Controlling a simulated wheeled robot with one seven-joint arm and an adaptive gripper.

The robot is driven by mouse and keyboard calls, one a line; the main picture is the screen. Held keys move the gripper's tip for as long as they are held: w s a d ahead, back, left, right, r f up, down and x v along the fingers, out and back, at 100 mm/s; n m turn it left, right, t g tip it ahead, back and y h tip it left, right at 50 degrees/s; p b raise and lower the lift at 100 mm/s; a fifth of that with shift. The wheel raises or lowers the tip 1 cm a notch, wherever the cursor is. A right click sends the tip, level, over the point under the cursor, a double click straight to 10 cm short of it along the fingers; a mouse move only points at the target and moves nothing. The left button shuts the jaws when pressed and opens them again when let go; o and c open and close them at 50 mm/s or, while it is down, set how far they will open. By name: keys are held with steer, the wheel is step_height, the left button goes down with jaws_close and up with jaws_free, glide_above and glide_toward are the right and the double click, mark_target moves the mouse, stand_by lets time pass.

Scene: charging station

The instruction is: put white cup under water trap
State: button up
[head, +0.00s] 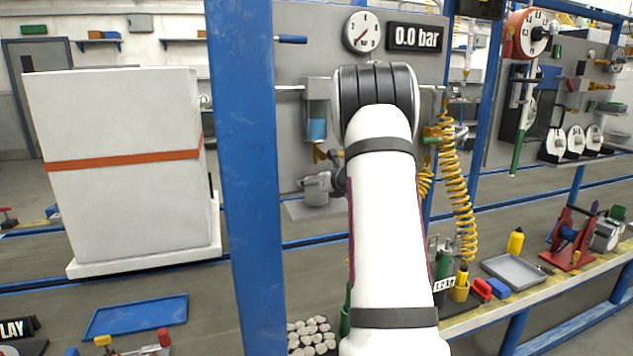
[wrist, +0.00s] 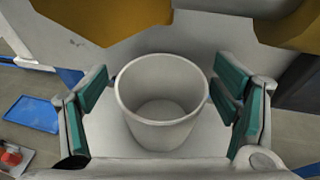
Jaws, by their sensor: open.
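The white cup (wrist: 163,125) is upright and empty in the wrist view, between the two teal-padded fingers of my gripper (wrist: 160,98). My gripper is open, with a finger on each side of the cup; I cannot tell whether the right pad touches it. A brass-coloured fitting (wrist: 105,18) looms close above the cup in the wrist view.
A blue post (head: 245,180) stands left of the trap. A gauge (head: 361,32) and a 0.0 bar display (head: 415,37) are on the panel above. A coiled yellow hose (head: 457,185) hangs at right. A bench (head: 545,295) with a grey tray (head: 513,271) lies lower right.

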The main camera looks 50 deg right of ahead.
steer(key=v, duration=1.2)
steer(key=shift+r, duration=0.15)
